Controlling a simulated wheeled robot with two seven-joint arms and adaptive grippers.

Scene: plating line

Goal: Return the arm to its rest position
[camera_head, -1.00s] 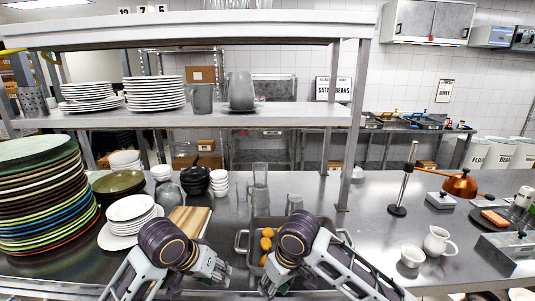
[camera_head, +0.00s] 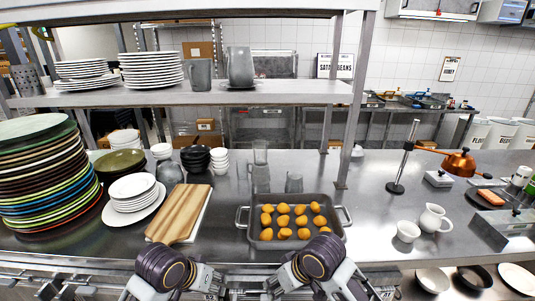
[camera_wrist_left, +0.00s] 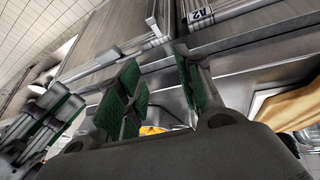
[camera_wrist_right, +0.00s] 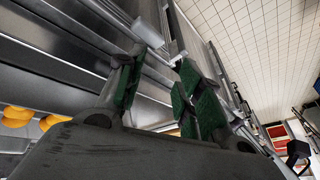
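My left gripper (camera_head: 218,284) is low at the front edge of the counter in the head view. In the left wrist view (camera_wrist_left: 160,80) its green-padded fingers stand apart with nothing between them. My right gripper (camera_head: 272,287) is beside it, a little to the right. In the right wrist view (camera_wrist_right: 157,82) its fingers are also apart and empty. Both grippers are in front of the counter, clear of the grey tray (camera_head: 342,232) that holds several orange-yellow pieces (camera_head: 283,208).
A wooden board (camera_head: 182,211) and stacked plates (camera_head: 133,199) lie left of the tray. A tall plate stack (camera_head: 45,190) stands at the far left. A white jug (camera_head: 434,218) and cup (camera_head: 407,231) stand right. A shelf (camera_head: 290,93) spans above the counter (camera_head: 375,210).

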